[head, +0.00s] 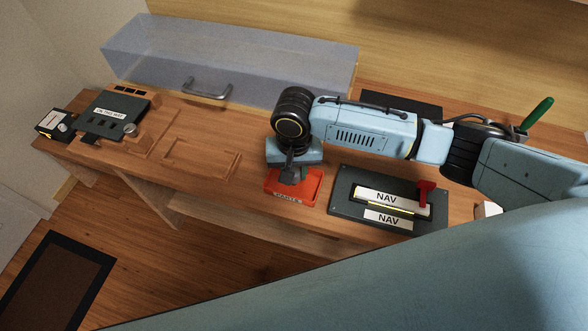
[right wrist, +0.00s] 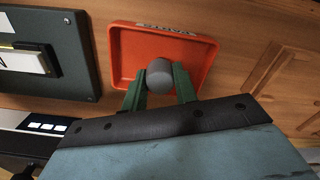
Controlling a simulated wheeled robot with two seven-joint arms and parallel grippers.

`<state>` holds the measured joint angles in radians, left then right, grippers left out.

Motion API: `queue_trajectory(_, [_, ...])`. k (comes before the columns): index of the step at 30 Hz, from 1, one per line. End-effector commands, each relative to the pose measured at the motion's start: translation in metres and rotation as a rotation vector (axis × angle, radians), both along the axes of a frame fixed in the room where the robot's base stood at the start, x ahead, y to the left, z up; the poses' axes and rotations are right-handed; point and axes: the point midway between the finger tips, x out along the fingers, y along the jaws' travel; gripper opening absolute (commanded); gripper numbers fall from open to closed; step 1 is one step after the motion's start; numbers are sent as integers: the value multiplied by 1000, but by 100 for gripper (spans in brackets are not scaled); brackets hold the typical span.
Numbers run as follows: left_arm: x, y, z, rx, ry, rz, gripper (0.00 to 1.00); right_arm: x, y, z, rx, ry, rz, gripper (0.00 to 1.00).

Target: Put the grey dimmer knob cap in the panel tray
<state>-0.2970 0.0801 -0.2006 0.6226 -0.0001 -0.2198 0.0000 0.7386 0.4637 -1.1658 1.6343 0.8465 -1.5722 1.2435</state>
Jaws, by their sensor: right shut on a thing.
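The panel tray is a shallow red-orange tray (head: 313,191) on the wooden bench, with a lettered label on its near edge. It also shows in the right wrist view (right wrist: 208,60). My right gripper (head: 291,175) is over the tray, pointing down. In the right wrist view, its green fingers (right wrist: 160,84) are shut on the grey dimmer knob cap (right wrist: 159,74), a short round cylinder. The cap appears in front of the tray's floor; I cannot tell whether it touches it. The cap is largely hidden in the head view. My left gripper is not in view.
A dark NAV panel (head: 345,193) with a red lever (head: 426,193) sits right of the tray. A clear cover with a handle (head: 207,88) stands behind. A dark panel with a knob (head: 130,130) lies at left. Bare bench lies left of the tray.

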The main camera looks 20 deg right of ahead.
Motion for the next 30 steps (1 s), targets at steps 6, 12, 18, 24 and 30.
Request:
queue_trajectory(6, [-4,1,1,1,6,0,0,0,0,-2,1,0,0,44])
queue_trajectory(12, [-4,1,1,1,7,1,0,0,0,-2,0,0,0,50])
queue_trajectory(18, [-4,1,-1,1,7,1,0,0,0,1,0,-1,0,50])
queue_trajectory(24, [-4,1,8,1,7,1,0,1,0,35,2,-3,0,50])
queue_trajectory(30, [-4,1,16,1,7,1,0,1,0,79,3,-2,1,50])
